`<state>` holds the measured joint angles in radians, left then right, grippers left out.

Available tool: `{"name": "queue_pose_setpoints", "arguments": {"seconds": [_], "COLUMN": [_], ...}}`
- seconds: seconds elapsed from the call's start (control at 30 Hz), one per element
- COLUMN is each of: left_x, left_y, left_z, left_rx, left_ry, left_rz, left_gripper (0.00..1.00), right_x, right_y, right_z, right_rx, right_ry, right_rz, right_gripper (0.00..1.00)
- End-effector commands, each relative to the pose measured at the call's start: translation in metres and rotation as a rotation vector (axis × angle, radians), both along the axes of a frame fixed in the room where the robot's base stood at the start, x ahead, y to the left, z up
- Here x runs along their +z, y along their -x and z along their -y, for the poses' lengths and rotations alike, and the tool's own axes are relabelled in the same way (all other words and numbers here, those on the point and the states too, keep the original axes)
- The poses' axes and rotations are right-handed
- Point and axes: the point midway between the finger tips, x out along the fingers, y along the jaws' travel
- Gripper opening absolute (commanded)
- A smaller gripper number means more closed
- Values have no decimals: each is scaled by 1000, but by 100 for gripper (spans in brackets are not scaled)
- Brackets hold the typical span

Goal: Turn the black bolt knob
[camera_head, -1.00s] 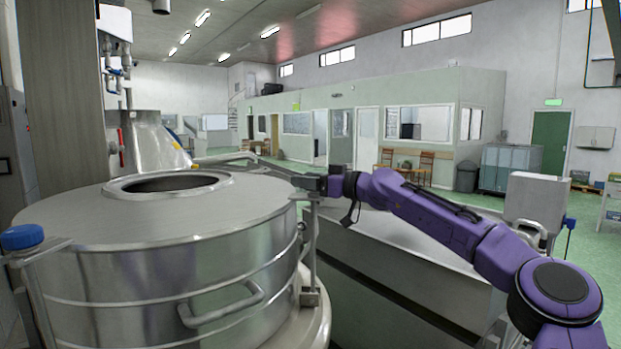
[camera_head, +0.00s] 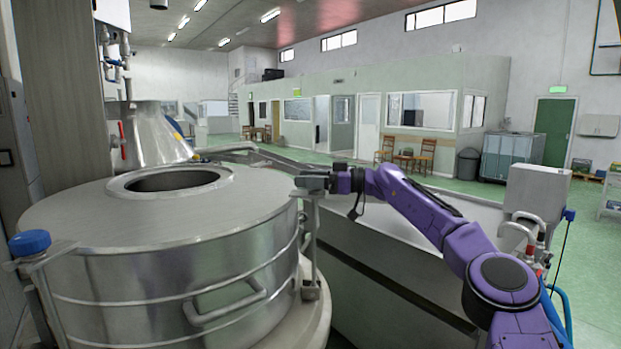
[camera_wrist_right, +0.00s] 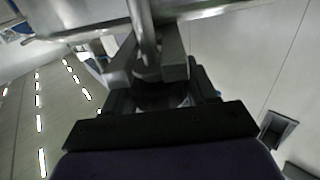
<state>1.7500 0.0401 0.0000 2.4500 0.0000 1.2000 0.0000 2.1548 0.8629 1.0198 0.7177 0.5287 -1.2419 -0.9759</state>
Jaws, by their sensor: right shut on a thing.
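My right gripper (camera_head: 312,184) is at the right side of the steel tank (camera_head: 150,215), by the top of an upright rod. In the right wrist view my right gripper (camera_wrist_right: 148,65) is closed around a metal rod with a dark round piece (camera_wrist_right: 162,95) at its end, between the fingers. This dark piece looks like the black bolt knob, but it is in shadow and its turn angle cannot be told. In the head view the knob is too small or hidden by the gripper. My left gripper is not in view.
The tank has a round opening (camera_head: 170,180) on top, a side handle (camera_head: 225,303) and a blue cap (camera_head: 30,243) at the left. A long metal trough (camera_head: 390,255) lies below my right arm. A grey box (camera_head: 537,200) stands at the right.

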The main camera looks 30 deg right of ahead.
Motion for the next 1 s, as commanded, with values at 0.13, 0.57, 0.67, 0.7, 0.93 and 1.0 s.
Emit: {"name": "queue_pose_setpoints", "arguments": {"seconds": [0.13, 0.57, 0.67, 0.7, 0.93, 1.0], "left_x": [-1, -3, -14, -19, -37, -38], "left_y": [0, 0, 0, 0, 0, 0], "left_z": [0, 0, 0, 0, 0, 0], "left_rx": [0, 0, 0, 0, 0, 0], "left_ry": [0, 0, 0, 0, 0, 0], "left_rz": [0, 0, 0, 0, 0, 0], "left_gripper": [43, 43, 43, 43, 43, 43], "right_x": [-8, -4, -7, -8, -8, -6], "right_y": [-1, 3, 13, 19, 54, 61], "right_z": [-3, 3, 15, 22, 59, 67], "right_rx": [8, -1, -2, -2, 1, 2], "right_ry": [13, 4, 4, 4, 6, 7], "right_rz": [-13, -4, -1, -1, -5, -5], "right_gripper": [26, 78, 78, 78, 78, 78]}}
